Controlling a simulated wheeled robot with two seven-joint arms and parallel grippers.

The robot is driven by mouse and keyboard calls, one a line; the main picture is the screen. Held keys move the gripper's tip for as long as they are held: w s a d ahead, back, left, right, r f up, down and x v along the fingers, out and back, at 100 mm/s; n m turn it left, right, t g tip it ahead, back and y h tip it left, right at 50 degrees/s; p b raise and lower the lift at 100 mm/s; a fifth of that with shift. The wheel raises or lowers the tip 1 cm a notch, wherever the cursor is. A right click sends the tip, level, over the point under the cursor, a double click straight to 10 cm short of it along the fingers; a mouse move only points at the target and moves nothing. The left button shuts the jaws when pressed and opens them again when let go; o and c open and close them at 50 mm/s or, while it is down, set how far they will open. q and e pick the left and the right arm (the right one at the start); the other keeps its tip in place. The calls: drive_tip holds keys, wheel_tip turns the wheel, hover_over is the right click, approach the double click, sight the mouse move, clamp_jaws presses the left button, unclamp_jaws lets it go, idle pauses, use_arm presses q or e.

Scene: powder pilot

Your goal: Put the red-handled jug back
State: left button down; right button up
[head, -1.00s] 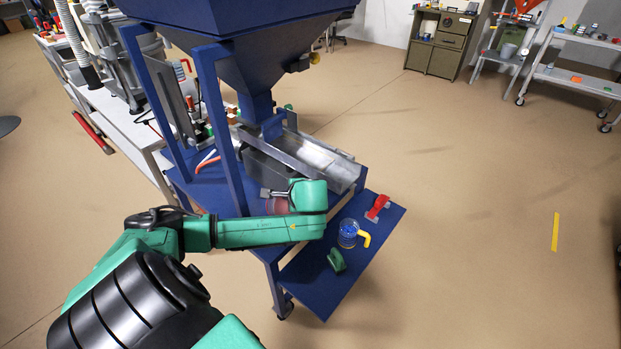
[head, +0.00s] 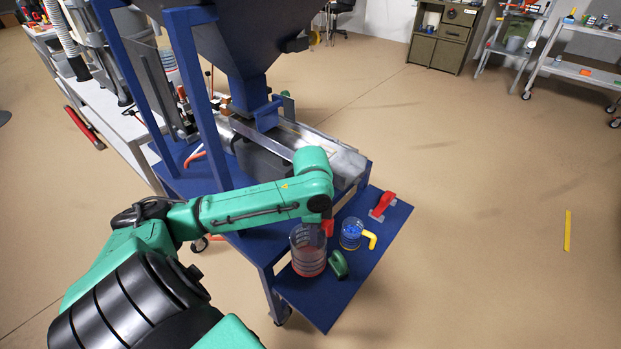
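The red-handled jug (head: 308,256) is a clear beaker-like jug with reddish contents. It looks upright over the left part of the blue shelf (head: 325,303); I cannot tell whether its base touches the shelf. Its red handle shows at its upper right, just under my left wrist. My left gripper (head: 324,220) points down at that handle and appears shut on it; the fingers are mostly hidden by the wrist. My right gripper is not in view.
A small jug with blue contents and a yellow handle (head: 351,234) stands close to the right. A green object (head: 339,264) and a red clamp-like piece (head: 382,205) are also on the shelf. Behind are the metal trough (head: 335,152) and blue hopper frame. The shelf's front is bare.

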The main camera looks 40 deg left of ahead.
sight(313, 248)
use_arm(q)
wheel_tip(313, 248, down, 3)
drive_tip(key=shift+b, duration=0.35)
drive_tip(key=f+b, duration=0.1)
drive_tip(key=f, duration=0.4)
drive_tip(key=f+b, duration=0.1)
drive_tip(key=f, duration=0.4)
drive_tip(key=f+b, duration=0.1)
drive_tip(key=f, duration=0.5)
drive_tip(key=shift+s+d+b, duration=0.3)
drive_tip(key=shift+s+b, duration=0.05)
drive_tip(key=shift+f, duration=0.1)
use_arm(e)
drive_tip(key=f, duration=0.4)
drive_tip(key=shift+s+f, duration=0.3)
use_arm(q)
drive_tip(key=c, duration=1.1)
unclamp_jaws()
drive_tip(key=shift+f, duration=0.1)
